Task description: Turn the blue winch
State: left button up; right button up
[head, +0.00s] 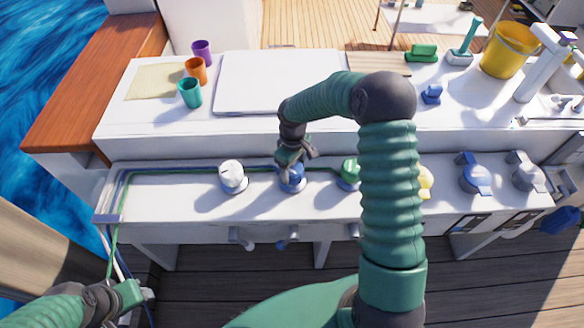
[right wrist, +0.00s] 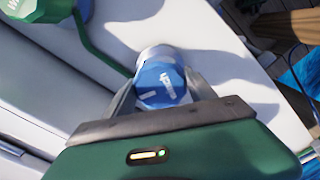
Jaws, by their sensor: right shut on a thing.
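The blue winch (head: 292,180) stands on the lower white ledge between a white winch and a green winch. My right gripper (head: 294,158) reaches down onto it from above. In the right wrist view the blue winch's faceted top (right wrist: 162,84), with white lettering, sits between the two fingers (right wrist: 160,98), which are shut on its sides. My left gripper (head: 140,292) is at the lower left, low and well away from the winch; its finger gap is too small to read.
A white winch (head: 232,176) stands left of the blue one. A green winch (head: 349,172) and a yellow one (head: 426,182) stand to the right, partly behind my right arm. Cups, a yellow bucket (head: 508,50) and a sink tap are on the upper counter.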

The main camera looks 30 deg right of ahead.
jog(key=shift+w+r, duration=0.15)
jog(key=shift+w, duration=0.05)
